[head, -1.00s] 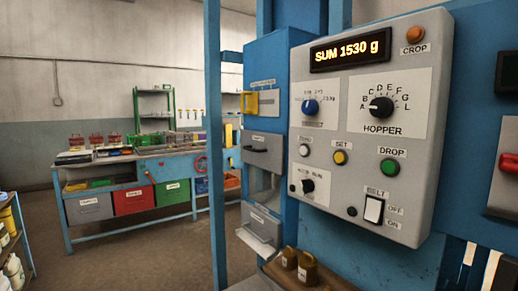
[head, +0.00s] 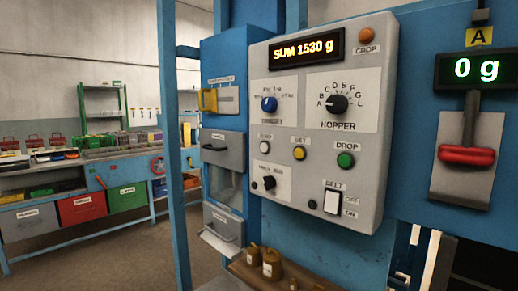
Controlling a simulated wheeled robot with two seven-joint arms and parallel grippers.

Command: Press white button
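The white button (head: 265,147) is a small round button on the left of the grey control panel (head: 375,60). A small label that I cannot read clearly sits above it. To its right are a yellow button (head: 299,153) under a SET label and a green button (head: 345,160) under a DROP label. Neither of my grippers shows in the head view.
A black HOPPER knob (head: 336,104), a blue knob (head: 268,104) and a white BELT switch (head: 333,202) share the panel. A red-handled lever (head: 467,156) is at right under a 0 g display (head: 479,68). Brass weights (head: 272,264) stand on a ledge below. A workbench (head: 70,226) is at left.

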